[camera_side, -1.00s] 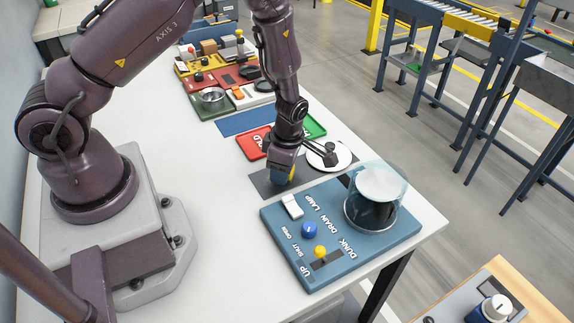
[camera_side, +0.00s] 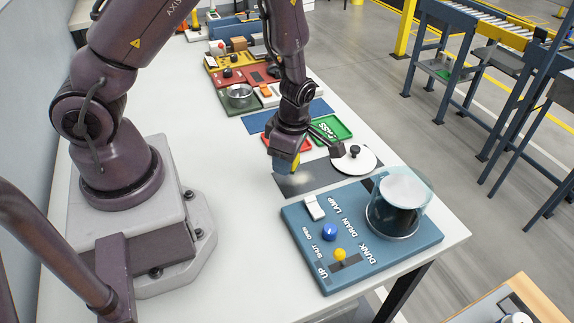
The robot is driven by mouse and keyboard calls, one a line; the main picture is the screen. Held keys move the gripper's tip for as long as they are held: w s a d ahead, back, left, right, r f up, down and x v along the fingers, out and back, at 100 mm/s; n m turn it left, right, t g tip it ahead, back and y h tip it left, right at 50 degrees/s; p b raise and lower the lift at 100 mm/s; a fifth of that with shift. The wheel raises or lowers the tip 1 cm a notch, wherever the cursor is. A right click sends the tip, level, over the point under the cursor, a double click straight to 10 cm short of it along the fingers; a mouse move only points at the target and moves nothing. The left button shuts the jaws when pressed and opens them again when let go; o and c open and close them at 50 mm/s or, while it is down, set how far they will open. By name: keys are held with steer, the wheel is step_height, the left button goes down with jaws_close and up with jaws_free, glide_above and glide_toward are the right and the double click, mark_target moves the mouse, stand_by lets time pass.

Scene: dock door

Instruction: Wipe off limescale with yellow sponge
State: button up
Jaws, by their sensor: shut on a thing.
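My gripper (camera_side: 286,153) is shut on the yellow sponge (camera_side: 294,163), which also shows a blue part. The fingers hide some of the sponge. It is at the back left part of a dark grey plate (camera_side: 326,175). I cannot tell whether the sponge touches the plate or hangs just above it. A pale, blurry limescale patch (camera_side: 301,181) shows on the plate, just right of and in front of the sponge.
A blue control panel (camera_side: 349,262) with a glass vessel (camera_side: 399,207) stands in front of the plate. A white disc with a black knob (camera_side: 354,157) is to the right. Red (camera_side: 273,139) and green (camera_side: 332,128) trays lie behind. Bare white table is at left.

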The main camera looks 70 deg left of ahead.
mark_target(250, 153)
steer(key=shift+r, duration=1.5)
steer(key=s+a+n, duration=0.1)
steer(key=a+n, duration=0.2)
steer(key=a, duration=0.1)
steer(key=s+a+n, duration=0.1)
steer(key=a+n, duration=0.2)
steer(key=a, duration=0.1)
steer(key=s+a+f+n+h, duration=0.1)
steer(key=s+a+n, duration=0.1)
steer(key=a, duration=0.3)
steer(key=shift+a+n, duration=0.1)
steer(key=shift+n, duration=0.4)
steer(key=shift+f, duration=3.6)
steer(key=shift+f, duration=0.2)
